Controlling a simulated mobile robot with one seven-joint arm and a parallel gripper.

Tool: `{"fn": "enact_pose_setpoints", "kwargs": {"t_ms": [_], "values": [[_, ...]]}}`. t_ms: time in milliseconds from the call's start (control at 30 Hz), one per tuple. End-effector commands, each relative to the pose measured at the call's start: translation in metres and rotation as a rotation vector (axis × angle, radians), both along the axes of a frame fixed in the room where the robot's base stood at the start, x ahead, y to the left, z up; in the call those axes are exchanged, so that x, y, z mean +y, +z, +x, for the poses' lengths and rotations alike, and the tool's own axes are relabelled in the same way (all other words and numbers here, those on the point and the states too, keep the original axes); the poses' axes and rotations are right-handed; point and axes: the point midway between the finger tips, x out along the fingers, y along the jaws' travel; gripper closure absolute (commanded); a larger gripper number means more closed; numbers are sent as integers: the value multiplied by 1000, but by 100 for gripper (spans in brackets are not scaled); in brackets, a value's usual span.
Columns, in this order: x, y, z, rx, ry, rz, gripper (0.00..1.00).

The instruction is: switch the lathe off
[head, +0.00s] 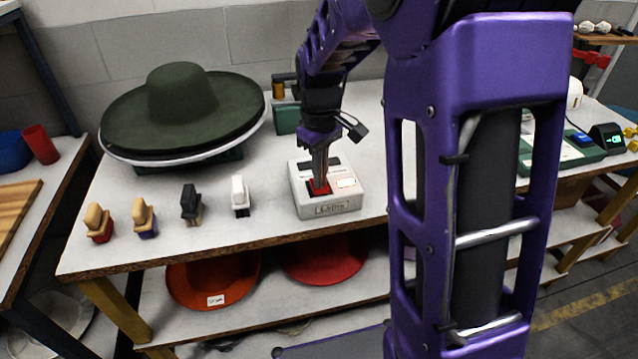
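A white switch box (353,203) with a red rocker or button (313,187) on its top stands near the front edge of the table. Its front carries a dark label that I cannot read for certain. My gripper (319,184) points down over the box, its fingers together with nothing visible between them. The fingertips are at the red switch and seem to touch it. They cover part of it, so its position is hard to tell. I cannot pick out the lathe for certain.
A dark green hat (182,95) sits on a stand at the back left. Several small brushes (240,195) stand in a row left of the box. A green device (286,118) stands behind it. Red hats (325,262) lie on the shelf below. My arm hides the table's middle right.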

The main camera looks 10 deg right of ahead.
Motion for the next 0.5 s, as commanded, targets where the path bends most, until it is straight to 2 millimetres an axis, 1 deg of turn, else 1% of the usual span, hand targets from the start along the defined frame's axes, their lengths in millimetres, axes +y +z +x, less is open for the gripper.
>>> {"fn": "enact_pose_setpoints", "kwargs": {"t_ms": [267,367,500], "values": [[0,-3,0,0,0,0,100],[0,0,0,1,0,0,100],[0,11,0,0,0,0,100]]}}
